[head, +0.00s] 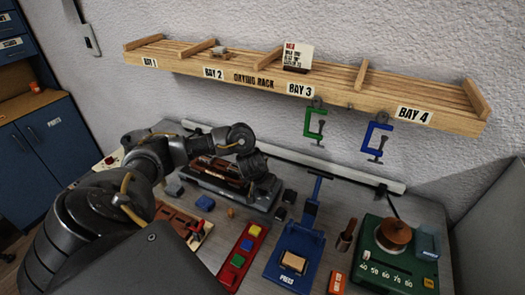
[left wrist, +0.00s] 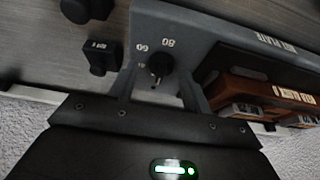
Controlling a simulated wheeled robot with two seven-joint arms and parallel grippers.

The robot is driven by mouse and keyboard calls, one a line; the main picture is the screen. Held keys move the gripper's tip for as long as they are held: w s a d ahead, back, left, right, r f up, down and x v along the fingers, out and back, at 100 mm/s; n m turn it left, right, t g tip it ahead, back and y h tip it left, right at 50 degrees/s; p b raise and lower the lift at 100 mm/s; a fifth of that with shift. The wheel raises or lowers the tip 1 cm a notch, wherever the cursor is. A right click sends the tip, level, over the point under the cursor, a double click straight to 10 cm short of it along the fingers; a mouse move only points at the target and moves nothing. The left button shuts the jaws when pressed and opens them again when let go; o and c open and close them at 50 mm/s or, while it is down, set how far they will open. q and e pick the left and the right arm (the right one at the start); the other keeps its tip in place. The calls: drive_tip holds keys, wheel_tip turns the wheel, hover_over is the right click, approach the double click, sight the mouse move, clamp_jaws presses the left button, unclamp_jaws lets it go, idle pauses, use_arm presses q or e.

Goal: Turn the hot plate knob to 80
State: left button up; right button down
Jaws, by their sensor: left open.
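The grey hot plate (head: 232,196) stands on the bench with a wooden piece on top; it also fills the upper part of the left wrist view (left wrist: 190,22). Its round black knob (left wrist: 159,65) shows on the front face, with 80, 60 and a smaller, unclear number printed around it. A small pale mark shows at the knob's lower side, but I cannot tell the exact setting. My left gripper (left wrist: 160,78) is open, its fingers to either side of the knob; contact is unclear. In the head view the arm hides the knob. My right gripper is out of view.
Small black blocks (left wrist: 102,57) stand beside the hot plate. A red tray with coloured buttons (head: 243,257), a blue press (head: 297,250) and a green numbered device (head: 395,262) stand to the right. A wooden drying rack (head: 330,93) hangs on the wall above.

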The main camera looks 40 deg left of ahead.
use_arm(q)
drive_tip(key=c, duration=1)
drive_tip(key=shift+o, duration=0.2)
